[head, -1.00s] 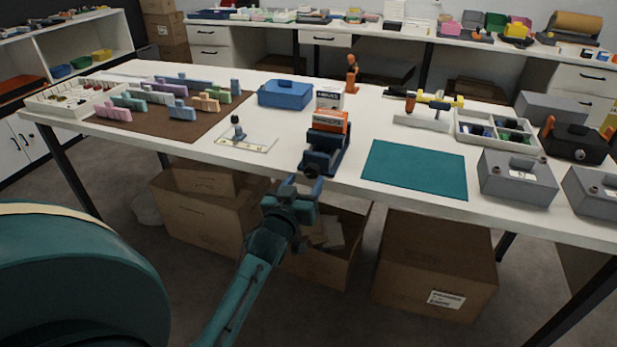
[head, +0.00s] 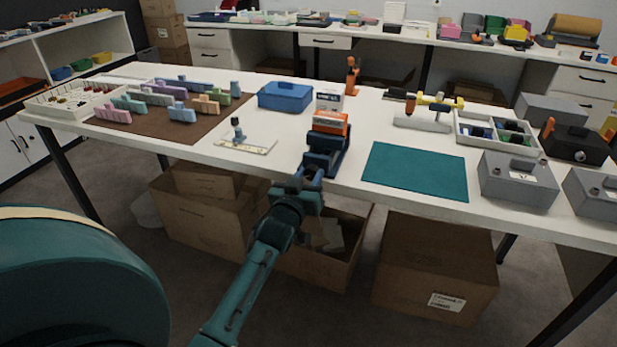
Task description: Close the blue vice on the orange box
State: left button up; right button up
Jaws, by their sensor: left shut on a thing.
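The blue vice (head: 325,158) stands at the front edge of the white table, its near end at the edge. The orange box (head: 331,122) sits upright in the top of the vice, toward its far side. Whether both jaws touch the box is too small to tell. My left gripper (head: 308,180) is at the near end of the vice, just off the table's front edge. It is shut on the vice's handle end, which the fingers mostly hide. My right gripper is not in view.
A white box (head: 330,100) stands behind the orange box. A blue bin (head: 285,96) is behind to the left, a small stand on a plate (head: 245,143) left, a teal mat (head: 415,171) right. Grey boxes (head: 518,178) stand further right. Open cartons (head: 325,255) lie under the table.

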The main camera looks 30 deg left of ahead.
pick_arm(q)
jog(key=shift+c, duration=1.3)
jog(key=shift+r+m+p, duration=0.2)
jog(key=shift+m+p, duration=0.3)
jog(key=shift+p, duration=0.1)
jog(key=shift+m+p, duration=0.4)
jog(key=shift+m, duration=0.2)
jog(key=shift+f+m+p, duration=0.1)
jog(key=shift+m+p, duration=0.3)
jog(key=shift+m, duration=0.8)
jog(key=shift+f+m, duration=0.1)
jog(key=shift+m, duration=0.2)
jog(key=o, duration=1)
jog(key=shift+c, duration=0.2)
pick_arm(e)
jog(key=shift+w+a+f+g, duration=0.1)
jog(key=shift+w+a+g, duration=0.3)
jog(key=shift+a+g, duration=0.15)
